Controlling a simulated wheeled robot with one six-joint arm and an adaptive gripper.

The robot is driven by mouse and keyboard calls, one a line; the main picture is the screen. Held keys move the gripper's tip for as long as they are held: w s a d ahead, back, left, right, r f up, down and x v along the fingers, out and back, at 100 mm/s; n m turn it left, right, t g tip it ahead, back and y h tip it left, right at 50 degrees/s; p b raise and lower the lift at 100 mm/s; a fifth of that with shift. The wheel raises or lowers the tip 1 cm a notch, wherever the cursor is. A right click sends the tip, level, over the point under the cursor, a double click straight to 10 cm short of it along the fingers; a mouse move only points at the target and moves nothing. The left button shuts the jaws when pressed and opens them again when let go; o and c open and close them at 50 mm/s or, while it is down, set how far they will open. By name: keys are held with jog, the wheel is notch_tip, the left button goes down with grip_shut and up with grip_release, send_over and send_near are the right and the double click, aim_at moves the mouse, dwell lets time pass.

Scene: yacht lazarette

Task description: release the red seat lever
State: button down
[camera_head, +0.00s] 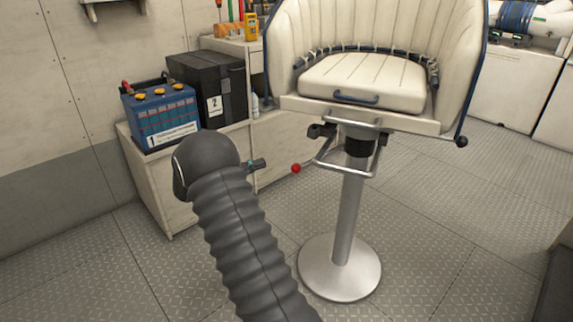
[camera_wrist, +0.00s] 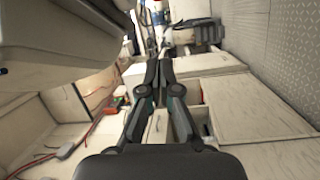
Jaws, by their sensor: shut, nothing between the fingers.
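The red ball knob of the seat lever (camera_head: 296,169) sticks out to the left below the cream helm seat (camera_head: 365,82) in the head view. Its thin rod runs back toward the seat post. My gripper (camera_head: 262,164) shows only as a small dark and teal tip beyond my wrist, just left of the knob; a small gap shows between them in the picture, but I cannot tell the depth. In the wrist view my gripper (camera_wrist: 158,72) is shut and empty, its fingers together. I cannot make out the knob for certain there.
A metal footrest loop (camera_head: 345,168) hangs on the post, above a round base (camera_head: 340,268). A blue battery (camera_head: 160,118) and a black box (camera_head: 208,88) stand on a low locker (camera_head: 155,190) behind my wrist. The floor right of the post is clear.

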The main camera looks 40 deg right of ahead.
jog(key=s+d+p, duration=0.2)
jog(key=s+d, duration=0.3)
jog(key=d, duration=0.2)
jog(key=shift+d, duration=0.4)
jog(key=shift+s+a+f, duration=0.1)
jog(key=shift+s, duration=0.05)
dwell(0.3)
